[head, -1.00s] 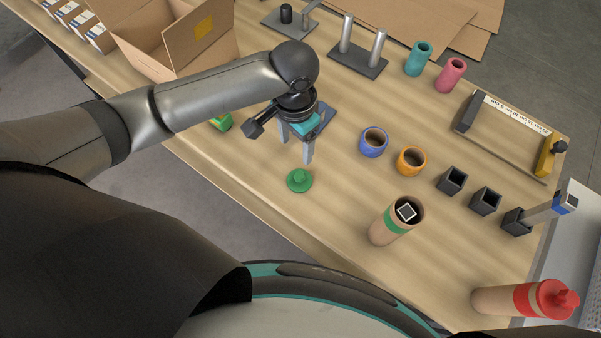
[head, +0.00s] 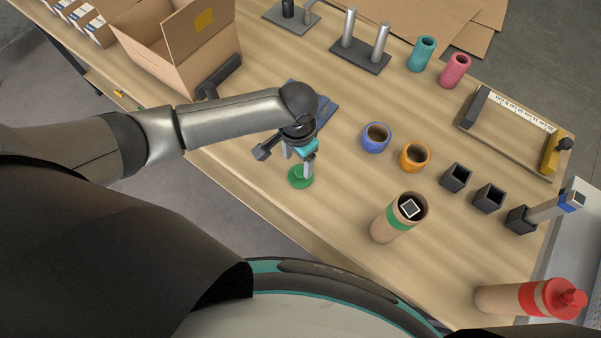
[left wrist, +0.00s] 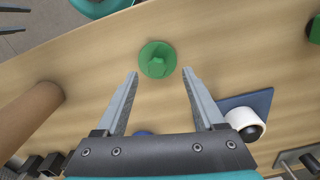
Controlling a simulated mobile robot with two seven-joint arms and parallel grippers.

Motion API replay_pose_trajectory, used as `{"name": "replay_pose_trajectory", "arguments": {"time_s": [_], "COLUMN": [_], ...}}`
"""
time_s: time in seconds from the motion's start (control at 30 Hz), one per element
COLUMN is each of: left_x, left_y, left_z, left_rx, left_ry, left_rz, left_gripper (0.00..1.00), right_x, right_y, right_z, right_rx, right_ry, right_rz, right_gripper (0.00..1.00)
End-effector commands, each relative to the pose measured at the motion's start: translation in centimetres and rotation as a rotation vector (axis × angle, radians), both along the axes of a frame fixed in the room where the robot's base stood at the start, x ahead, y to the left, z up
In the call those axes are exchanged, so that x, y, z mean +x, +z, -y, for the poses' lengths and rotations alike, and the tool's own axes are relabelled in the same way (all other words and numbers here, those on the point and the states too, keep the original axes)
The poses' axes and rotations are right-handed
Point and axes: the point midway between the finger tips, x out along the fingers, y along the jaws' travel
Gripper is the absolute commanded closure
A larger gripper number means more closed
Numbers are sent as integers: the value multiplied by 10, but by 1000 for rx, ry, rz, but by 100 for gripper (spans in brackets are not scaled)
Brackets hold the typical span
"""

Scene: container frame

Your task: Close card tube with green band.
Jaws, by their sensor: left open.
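The card tube with the green band (head: 393,224) stands on the table in the head view, its top open with a dark, white-edged square thing inside. The tube also shows at the left of the left wrist view (left wrist: 30,112). A green cap with a raised knob (head: 298,178) lies on the table to the left of the tube; in the left wrist view the cap (left wrist: 157,60) is just beyond the fingertips. My left gripper (head: 297,168) is open and empty, over the cap, its fingers partly covering it. In the left wrist view the fingertips (left wrist: 160,73) are on either side. My right gripper is not in view.
A card tube with a red cap (head: 530,299) is at the lower right. Blue (head: 376,137) and orange (head: 414,156) rings and black square holders (head: 456,177) stand behind the green-banded tube. An open cardboard box (head: 180,50) is at the back left. Table between cap and tube is clear.

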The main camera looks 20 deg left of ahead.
Motion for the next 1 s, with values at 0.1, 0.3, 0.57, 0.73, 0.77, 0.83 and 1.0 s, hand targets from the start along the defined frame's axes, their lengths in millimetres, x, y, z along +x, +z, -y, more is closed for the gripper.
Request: {"name": "replay_pose_trajectory", "arguments": {"time_s": [0.1, 0.3, 0.57, 0.73, 0.77, 0.83, 1.0], "left_x": [0, 0, 0, 1, 1, 1, 1], "left_y": [-1, -1, -29, -48, -50, -53, -53], "left_z": [0, 0, 6, 6, 6, 6, 6], "left_rx": [0, -1, 1, 0, 0, -1, -1], "left_ry": [0, 0, 1, 1, 1, 0, 0], "left_rz": [0, -1, -3, -2, -1, -1, -1], "left_gripper": [29, 29, 29, 29, 29, 29, 29], "right_x": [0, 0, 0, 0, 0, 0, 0], "right_y": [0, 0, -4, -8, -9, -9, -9], "right_z": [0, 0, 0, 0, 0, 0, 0], "right_rx": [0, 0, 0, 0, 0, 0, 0], "right_ry": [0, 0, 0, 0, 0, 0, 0], "right_rz": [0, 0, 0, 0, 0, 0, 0], "right_gripper": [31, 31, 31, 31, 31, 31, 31]}}
